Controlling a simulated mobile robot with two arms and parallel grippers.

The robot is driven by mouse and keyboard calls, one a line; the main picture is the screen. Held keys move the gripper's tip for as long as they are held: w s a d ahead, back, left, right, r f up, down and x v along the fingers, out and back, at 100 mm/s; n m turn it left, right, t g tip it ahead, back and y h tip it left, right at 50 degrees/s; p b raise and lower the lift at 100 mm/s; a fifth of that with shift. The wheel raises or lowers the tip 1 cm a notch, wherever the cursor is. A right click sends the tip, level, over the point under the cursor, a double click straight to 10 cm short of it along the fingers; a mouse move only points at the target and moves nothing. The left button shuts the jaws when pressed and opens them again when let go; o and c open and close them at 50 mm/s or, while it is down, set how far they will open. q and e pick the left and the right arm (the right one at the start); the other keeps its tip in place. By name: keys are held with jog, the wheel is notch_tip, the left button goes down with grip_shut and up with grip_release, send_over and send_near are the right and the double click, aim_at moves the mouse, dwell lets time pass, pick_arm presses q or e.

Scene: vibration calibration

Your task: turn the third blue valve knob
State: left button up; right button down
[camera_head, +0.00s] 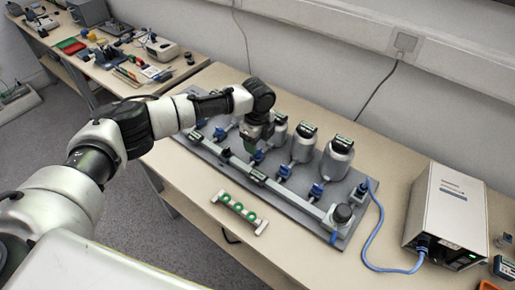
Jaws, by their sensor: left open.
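A grey panel (290,203) on the bench carries a row of blue valve knobs along a pipe, below several grey canisters. One blue knob (257,155) is just below my left gripper (254,146). Two more blue knobs, one (285,170) and another (316,190), follow to the right. Further blue parts (220,133) show to the left of the gripper. My left gripper is open and points down over the panel, in front of a canister. It partly hides the panel there, and I cannot tell whether it touches a knob. My right gripper is out of view.
A white box device (446,215) stands at the right, with a blue cable (375,240) to the panel. A small rack with green rings (238,210) lies in front of the panel. Another bench (120,75) with tools is at the upper left.

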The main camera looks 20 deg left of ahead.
aim_at(258, 150)
pick_arm(q)
jog(key=shift+f, duration=2.05)
jog(key=c, duration=0.9)
jog(key=shift+c, duration=0.2)
